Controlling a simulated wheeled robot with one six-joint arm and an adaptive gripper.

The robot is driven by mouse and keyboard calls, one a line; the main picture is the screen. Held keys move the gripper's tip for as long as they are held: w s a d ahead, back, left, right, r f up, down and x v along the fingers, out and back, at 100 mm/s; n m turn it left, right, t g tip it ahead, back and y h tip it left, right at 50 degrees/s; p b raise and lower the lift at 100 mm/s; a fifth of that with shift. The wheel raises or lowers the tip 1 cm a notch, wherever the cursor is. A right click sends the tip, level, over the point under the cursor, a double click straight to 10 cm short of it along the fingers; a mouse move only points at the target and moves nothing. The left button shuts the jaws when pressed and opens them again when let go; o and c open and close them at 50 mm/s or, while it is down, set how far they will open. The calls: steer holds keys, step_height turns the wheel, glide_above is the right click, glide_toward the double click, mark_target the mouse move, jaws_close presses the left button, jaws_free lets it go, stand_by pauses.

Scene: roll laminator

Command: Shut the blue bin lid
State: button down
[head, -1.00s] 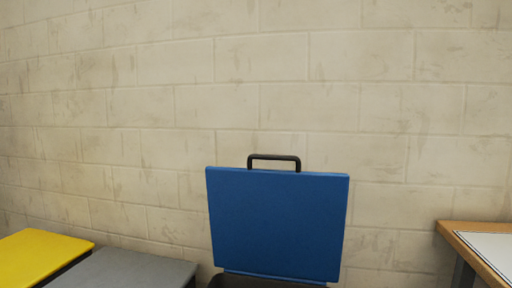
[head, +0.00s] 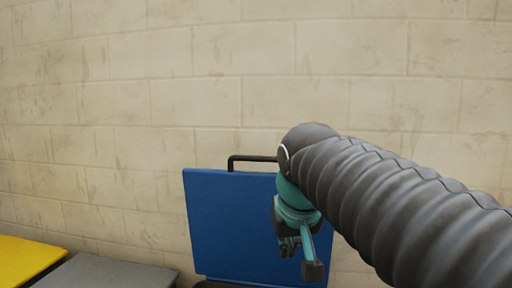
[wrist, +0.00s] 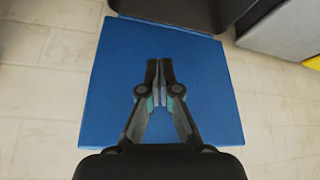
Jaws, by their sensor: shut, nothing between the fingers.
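The blue bin lid (head: 222,225) stands raised and upright against the pale wall in the head view, with a dark handle (head: 236,158) on its top edge. My gripper (head: 300,258) is in front of the lid's right part, and my arm hides the lid's right side and part of the handle. In the wrist view my gripper (wrist: 160,75) is shut and empty, with the blue lid (wrist: 105,85) filling the middle behind its fingers. I cannot tell whether the fingers touch the lid. The bin's body is mostly below the head view.
A grey lid (head: 105,272) and a yellow lid (head: 25,258) lie flat to the left of the blue one. The block wall (head: 200,60) is close behind the blue lid. The room above the flat lids is clear.

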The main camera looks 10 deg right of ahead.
steer(key=w+r+m+h+p, duration=0.1)
steer(key=w+r+m, duration=0.1)
steer(key=w+r, duration=0.8)
steer(key=w+r+m+h+p, duration=0.1)
steer(key=w+r, duration=0.6)
steer(key=r, duration=0.5)
steer(key=b, duration=0.3)
glide_above(263, 172)
steer(key=shift+m+t, duration=0.3)
steer(key=shift+w+f, duration=0.1)
steer(key=shift+f, duration=4)
